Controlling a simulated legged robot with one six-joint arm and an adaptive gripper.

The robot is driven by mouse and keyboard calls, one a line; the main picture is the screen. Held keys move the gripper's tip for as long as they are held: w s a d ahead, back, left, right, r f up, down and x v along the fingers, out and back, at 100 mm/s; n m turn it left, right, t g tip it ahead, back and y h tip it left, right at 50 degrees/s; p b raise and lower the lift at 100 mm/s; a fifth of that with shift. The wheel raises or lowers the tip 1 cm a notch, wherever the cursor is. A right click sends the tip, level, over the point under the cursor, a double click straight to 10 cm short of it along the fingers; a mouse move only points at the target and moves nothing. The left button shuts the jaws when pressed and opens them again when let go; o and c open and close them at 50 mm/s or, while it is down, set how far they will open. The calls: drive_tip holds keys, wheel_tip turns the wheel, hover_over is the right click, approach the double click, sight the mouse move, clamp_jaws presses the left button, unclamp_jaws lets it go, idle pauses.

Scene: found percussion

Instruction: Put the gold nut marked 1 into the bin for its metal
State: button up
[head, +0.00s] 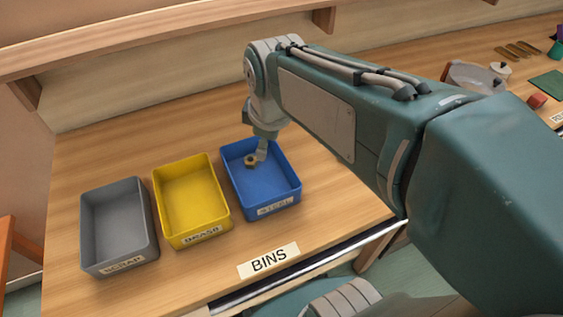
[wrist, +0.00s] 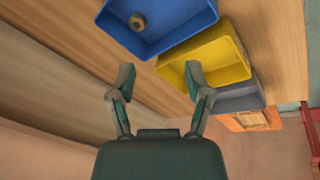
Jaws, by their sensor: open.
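A small gold-brown nut (head: 251,162) lies inside the blue bin (head: 285,190), whose label reads STEEL. It also shows in the wrist view (wrist: 137,22), on the blue bin's floor and beyond my fingertips. I cannot make out a number on it. The yellow bin (head: 184,196), labelled BRASS, is empty and stands left of the blue one. The grey bin (head: 116,222), labelled SCRAP, is empty at the far left. My gripper (head: 263,149) is over the blue bin. In the wrist view, its two fingers (wrist: 160,78) are spread apart with nothing between them.
A BINS sign (head: 268,260) lies near the bench's front edge. A wooden shelf (head: 170,40) runs along the wall behind. Bare bench surrounds the bins.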

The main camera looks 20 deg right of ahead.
drive_tip(key=s+m+t, duration=0.2)
drive_tip(key=s+m, duration=0.7)
drive_tip(key=m, duration=0.1)
drive_tip(key=shift+f, duration=0.15)
